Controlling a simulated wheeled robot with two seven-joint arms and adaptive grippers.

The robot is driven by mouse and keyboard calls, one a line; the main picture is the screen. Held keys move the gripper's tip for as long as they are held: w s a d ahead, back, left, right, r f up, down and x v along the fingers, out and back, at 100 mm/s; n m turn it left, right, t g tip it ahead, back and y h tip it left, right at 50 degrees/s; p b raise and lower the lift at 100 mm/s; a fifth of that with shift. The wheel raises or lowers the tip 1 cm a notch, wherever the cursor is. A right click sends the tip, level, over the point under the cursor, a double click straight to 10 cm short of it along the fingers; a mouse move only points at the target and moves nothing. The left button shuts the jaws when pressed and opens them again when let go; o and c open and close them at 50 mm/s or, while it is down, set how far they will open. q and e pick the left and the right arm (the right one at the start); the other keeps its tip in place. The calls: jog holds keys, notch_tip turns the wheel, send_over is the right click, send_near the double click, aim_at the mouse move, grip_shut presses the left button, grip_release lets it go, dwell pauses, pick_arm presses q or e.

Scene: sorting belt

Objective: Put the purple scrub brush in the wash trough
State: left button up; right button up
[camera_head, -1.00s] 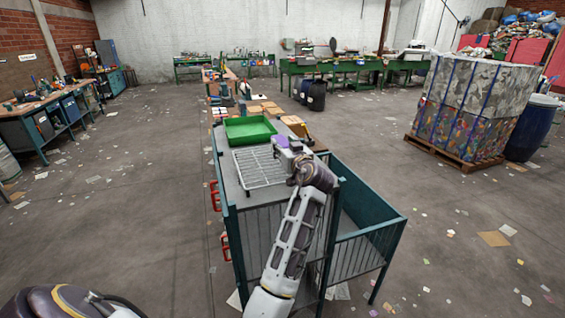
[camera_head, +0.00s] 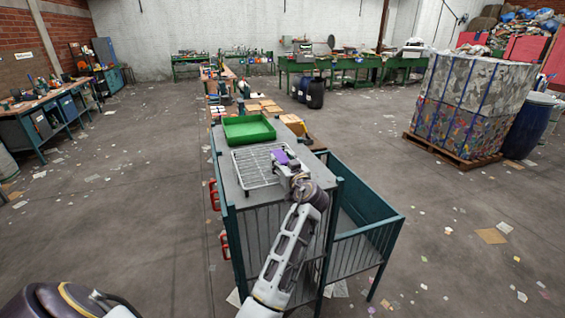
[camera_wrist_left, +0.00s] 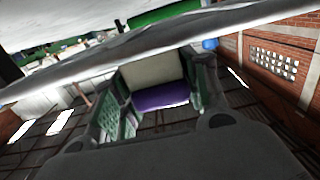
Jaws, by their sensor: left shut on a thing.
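My left gripper (camera_head: 284,159) is shut on the purple scrub brush (camera_head: 292,154), over the right part of the wire rack in the head view. In the left wrist view, the brush (camera_wrist_left: 160,97) sits between the two fingers, with a purple part and a pale part showing. The green wash trough (camera_head: 248,141) stands at the far end of the grey table top, behind and to the left of the gripper. The trough looks empty. The gap between brush and rack cannot be told. My right gripper is not in view.
The wire rack (camera_head: 250,180) lies on the grey table top (camera_head: 226,178), in front of the trough. A teal barred bin (camera_head: 372,240) adjoins the table on the right. Open floor lies to the left.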

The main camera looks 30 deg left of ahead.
pick_arm(q)
jog(key=shift+f, duration=0.2)
jog(key=shift+f, duration=0.1)
jog(key=o, duration=1.1)
jog(key=shift+c, duration=0.2)
